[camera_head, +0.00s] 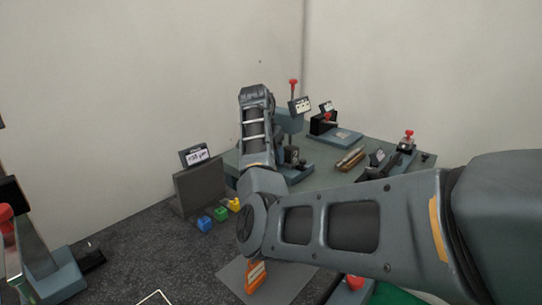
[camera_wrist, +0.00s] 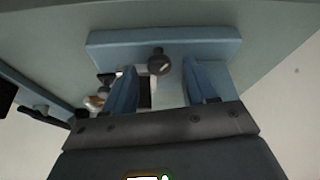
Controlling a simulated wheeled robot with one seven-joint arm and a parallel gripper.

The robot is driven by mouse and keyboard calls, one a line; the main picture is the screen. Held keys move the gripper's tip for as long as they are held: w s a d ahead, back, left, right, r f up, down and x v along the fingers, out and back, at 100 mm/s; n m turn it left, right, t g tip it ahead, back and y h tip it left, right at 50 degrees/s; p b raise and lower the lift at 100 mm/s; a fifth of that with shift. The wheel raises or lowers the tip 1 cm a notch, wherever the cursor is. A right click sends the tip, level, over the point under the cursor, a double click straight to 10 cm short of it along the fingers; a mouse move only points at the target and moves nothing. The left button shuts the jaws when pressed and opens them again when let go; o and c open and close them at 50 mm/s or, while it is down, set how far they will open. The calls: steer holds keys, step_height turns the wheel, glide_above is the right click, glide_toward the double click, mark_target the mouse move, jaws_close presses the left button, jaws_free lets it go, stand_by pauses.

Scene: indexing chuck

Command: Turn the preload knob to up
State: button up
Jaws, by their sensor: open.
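In the wrist view a dark round knob (camera_wrist: 159,62) sits on the front of a blue-grey block (camera_wrist: 205,46). It seems to be the preload knob; no label or pointer on it is readable. My gripper (camera_wrist: 158,82) is open, with one blue finger to the left and one to the right of the knob's line. I see nothing held between them. I cannot tell whether the fingertips touch the block. In the head view my gripper is hidden behind my own arm, near a fixture with a red-topped post (camera_head: 293,88).
A grey-green table (camera_head: 325,165) carries a clamp fixture (camera_head: 325,123) and a red-knobbed device (camera_head: 408,140). Blue, green and yellow blocks (camera_head: 205,223) lie by a grey panel with a display (camera_head: 199,155). An orange piece (camera_head: 256,276) lies on a grey mat in front.

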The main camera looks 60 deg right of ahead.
steer(key=shift+d+f, duration=0.15)
steer(key=shift+f, duration=0.3)
steer(key=shift+c, duration=0.2)
steer(key=c, duration=1)
steer(key=n+p, duration=0.2)
steer(key=p, duration=0.1)
steer(key=shift+s+r+t, duration=0.2)
steer(key=shift+r+t, duration=0.15)
steer(key=shift+t, duration=0.05)
steer(key=shift+f+n+t+p, duration=0.1)
steer(key=shift+n+t+p, duration=0.2)
steer(key=shift+n+p, duration=0.65)
steer(key=shift+f+n, duration=0.2)
steer(key=shift+n, duration=0.15)
